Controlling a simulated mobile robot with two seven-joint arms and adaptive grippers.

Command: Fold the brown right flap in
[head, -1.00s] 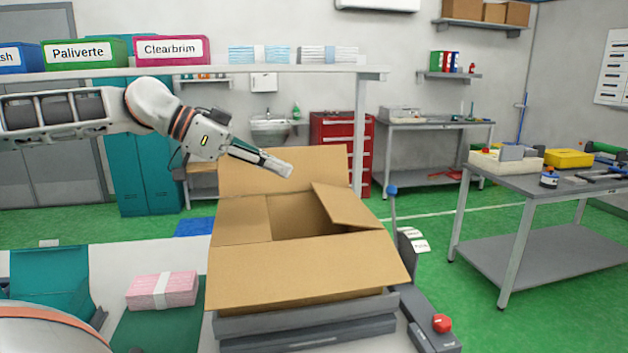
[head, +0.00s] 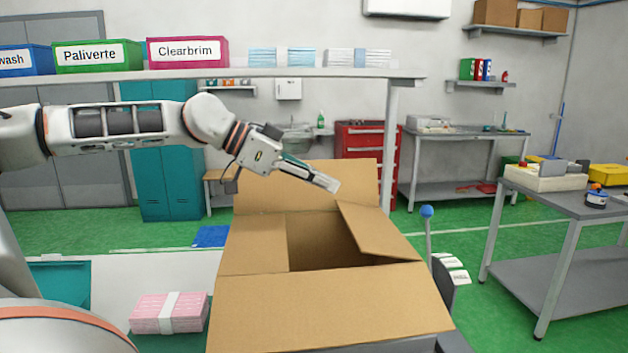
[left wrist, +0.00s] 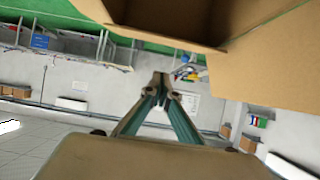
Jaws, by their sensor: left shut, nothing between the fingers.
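The open brown carton (head: 330,310) stands in front of me. Its right flap (head: 375,230) is tilted up at a slant over the right of the opening. The left flap (head: 258,245) lies across the left part of the opening. The far flap (head: 300,190) stands up at the back, and the near flap slopes toward me. My left gripper (head: 332,184) is shut and empty, above the opening in front of the far flap, just up and left of the right flap's tip. Its closed fingers (left wrist: 161,82) show in the left wrist view beside brown cardboard. My right gripper is out of view.
A pink bundle (head: 170,312) with a white band lies left of the carton. A lever with a blue knob (head: 427,212) stands close at its right. A shelf (head: 230,74) with labelled bins runs behind my left arm. A grey side table (head: 560,205) stands farther right.

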